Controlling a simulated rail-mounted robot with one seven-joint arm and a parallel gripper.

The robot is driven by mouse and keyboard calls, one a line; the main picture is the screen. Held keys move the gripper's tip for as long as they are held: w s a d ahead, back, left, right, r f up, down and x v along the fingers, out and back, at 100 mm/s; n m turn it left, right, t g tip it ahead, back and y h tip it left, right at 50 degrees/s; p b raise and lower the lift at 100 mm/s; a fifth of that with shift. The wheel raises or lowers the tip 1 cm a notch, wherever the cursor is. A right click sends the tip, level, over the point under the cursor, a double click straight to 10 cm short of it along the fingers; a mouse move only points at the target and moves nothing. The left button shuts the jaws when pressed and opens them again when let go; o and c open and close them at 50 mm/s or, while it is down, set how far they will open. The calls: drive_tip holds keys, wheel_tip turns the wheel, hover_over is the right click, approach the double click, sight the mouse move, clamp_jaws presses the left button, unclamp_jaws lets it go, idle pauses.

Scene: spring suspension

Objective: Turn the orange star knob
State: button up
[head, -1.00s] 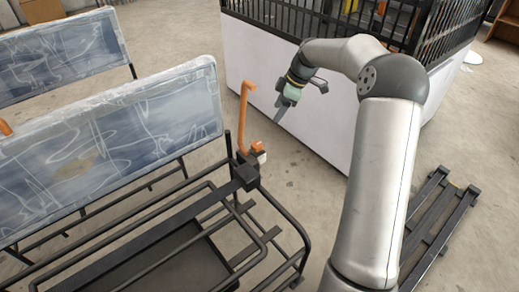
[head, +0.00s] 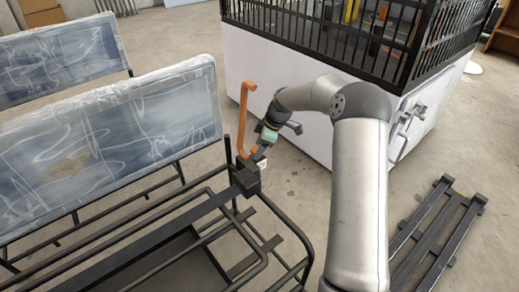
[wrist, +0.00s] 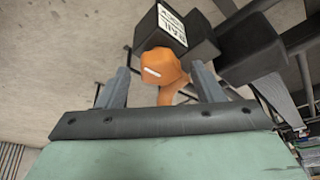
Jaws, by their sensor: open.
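The orange knob (wrist: 160,66), with a white mark on its face, shows in the wrist view in front of my gripper (wrist: 162,72). My gripper is open, with one finger on each side of the knob in the picture. I see no clear contact, and cannot tell how far the fingertips reach around it. In the head view my gripper (head: 262,149) is beside the lower end of the upright orange bar (head: 243,112); the knob cannot be made out there.
A black block with a white label (wrist: 172,22) sits just beyond the knob. The black tubular bench frame (head: 180,215) with a plastic-wrapped backrest (head: 110,140) lies left. A white-panelled enclosure (head: 300,120) stands behind my arm. A black slatted rack (head: 440,235) is on the floor right.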

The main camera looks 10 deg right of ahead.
drive_tip(key=shift+f, duration=0.1)
drive_tip(key=c, duration=1)
drive_tip(key=shift+o, duration=0.2)
drive_tip(key=n+p, duration=0.1)
drive_tip(key=n+g+p, duration=0.1)
drive_tip(key=n+p, duration=0.1)
drive_tip(key=shift+w+n, duration=0.2)
drive_tip(key=shift+n, duration=0.1)
drive_tip(key=shift+w+n+g+p, duration=0.1)
drive_tip(key=shift+n+g+p, duration=0.6)
drive_tip(key=shift+n, duration=0.6)
drive_tip(key=shift+w+n+g+p, duration=0.1)
drive_tip(key=shift+n+g+p, duration=0.4)
drive_tip(key=shift+n+p, duration=0.6)
drive_tip(key=shift+n, duration=0.3)
drive_tip(key=o, duration=1)
drive_tip(key=shift+c, duration=0.2)
